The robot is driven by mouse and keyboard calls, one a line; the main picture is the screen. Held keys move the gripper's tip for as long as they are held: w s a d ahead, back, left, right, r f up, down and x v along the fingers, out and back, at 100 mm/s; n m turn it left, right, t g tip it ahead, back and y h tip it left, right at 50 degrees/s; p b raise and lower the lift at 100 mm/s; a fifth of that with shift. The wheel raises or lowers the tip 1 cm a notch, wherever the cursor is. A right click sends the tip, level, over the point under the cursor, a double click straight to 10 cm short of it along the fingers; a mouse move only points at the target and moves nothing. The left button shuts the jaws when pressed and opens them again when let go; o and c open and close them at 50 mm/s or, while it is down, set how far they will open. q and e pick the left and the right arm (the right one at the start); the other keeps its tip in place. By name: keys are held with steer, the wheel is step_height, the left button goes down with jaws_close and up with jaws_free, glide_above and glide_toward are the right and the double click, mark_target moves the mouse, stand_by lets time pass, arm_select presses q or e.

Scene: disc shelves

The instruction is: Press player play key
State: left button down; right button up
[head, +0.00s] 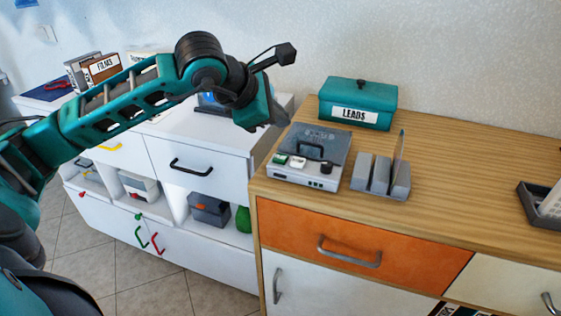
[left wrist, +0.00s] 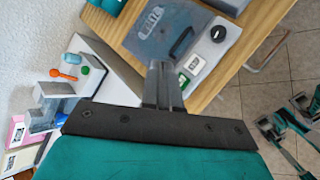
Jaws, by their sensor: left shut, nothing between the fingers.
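The player (head: 313,152) is a flat grey box with a dark see-through lid, standing at the left end of the wooden cabinet top. My left gripper (head: 281,119) is shut and empty, above and left of the player. In the left wrist view its fingers (left wrist: 160,72) hide part of the player's near edge.
A teal LEADS box (head: 357,104) stands behind the player. A grey slotted rack (head: 380,177) holding a thin disc stands to its right. A dark tray (head: 540,205) is at the far right. The wooden top (head: 455,185) between rack and tray is clear. A lower white cabinet (head: 200,160) adjoins on the left.

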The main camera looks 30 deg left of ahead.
arm_select(q)
steer(key=b, duration=0.3)
glide_above(278, 159)
step_height(278, 159, down, 5)
steer(key=shift+r, duration=0.2)
steer(key=shift+f+b, duration=0.45)
steer(key=shift+f, duration=0.05)
stand_by(0.7)
stand_by(0.5)
steer(key=shift+f+b, duration=0.4)
steer(key=shift+b, duration=0.25)
steer(key=shift+f+b, duration=0.45)
steer(key=shift+b, duration=0.1)
stand_by(0.4)
steer(key=shift+r, duration=0.1)
steer(key=shift+r+p, duration=0.5)
steer(key=shift+r, duration=0.25)
